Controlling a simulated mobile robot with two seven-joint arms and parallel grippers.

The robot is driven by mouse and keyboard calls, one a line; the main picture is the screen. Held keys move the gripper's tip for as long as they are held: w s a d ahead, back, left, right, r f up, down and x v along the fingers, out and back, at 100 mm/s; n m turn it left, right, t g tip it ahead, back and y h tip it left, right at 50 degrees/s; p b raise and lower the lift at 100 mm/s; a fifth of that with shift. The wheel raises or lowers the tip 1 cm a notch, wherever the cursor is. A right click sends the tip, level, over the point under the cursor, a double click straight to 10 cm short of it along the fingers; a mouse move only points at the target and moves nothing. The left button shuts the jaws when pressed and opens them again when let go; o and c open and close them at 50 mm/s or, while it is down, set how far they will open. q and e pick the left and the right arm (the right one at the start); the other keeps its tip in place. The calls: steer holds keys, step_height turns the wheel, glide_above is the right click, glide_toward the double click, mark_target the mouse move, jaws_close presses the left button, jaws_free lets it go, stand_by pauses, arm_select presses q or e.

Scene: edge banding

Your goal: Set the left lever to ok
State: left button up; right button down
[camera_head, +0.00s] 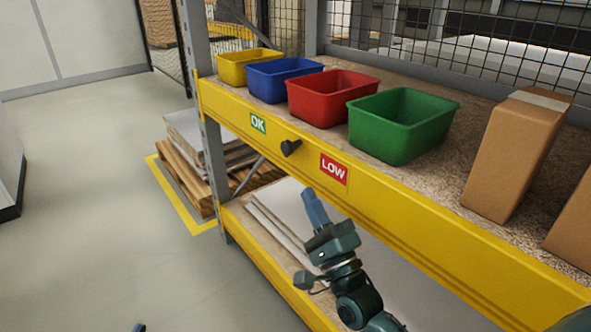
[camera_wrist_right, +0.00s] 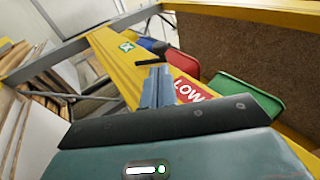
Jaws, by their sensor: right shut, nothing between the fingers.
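The black lever (camera_head: 290,147) is mounted on the front of the yellow shelf beam, between the green OK label (camera_head: 258,123) and the red LOW label (camera_head: 333,169). In the right wrist view the lever (camera_wrist_right: 153,61) shows as a dark bar just beyond my fingertips. Which label it is set to is hard to tell. My right gripper (camera_head: 314,200) is shut and empty, below the beam and lower right of the lever, apart from it in the head view. A small dark blue bit at the bottom edge may be my left gripper (camera_head: 139,327); its fingers are not readable.
Yellow, blue, red (camera_head: 330,95) and green (camera_head: 401,125) bins stand on the shelf above the beam. Cardboard boxes (camera_head: 512,155) stand to their right. Stacked boards (camera_head: 285,215) lie on the lower shelf. The floor (camera_head: 100,190) at left is clear.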

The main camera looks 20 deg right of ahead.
mark_target(287, 151)
arm_select(q)
steer(key=shift+d+r+b, duration=0.1)
steer(key=shift+d+b, duration=0.1)
steer(key=shift+b, duration=0.35)
arm_select(e)
steer(key=x, duration=0.7)
steer(key=shift+w+r, duration=0.15)
steer(key=shift+w, duration=0.15)
arm_select(q)
steer(key=shift+r, duration=0.15)
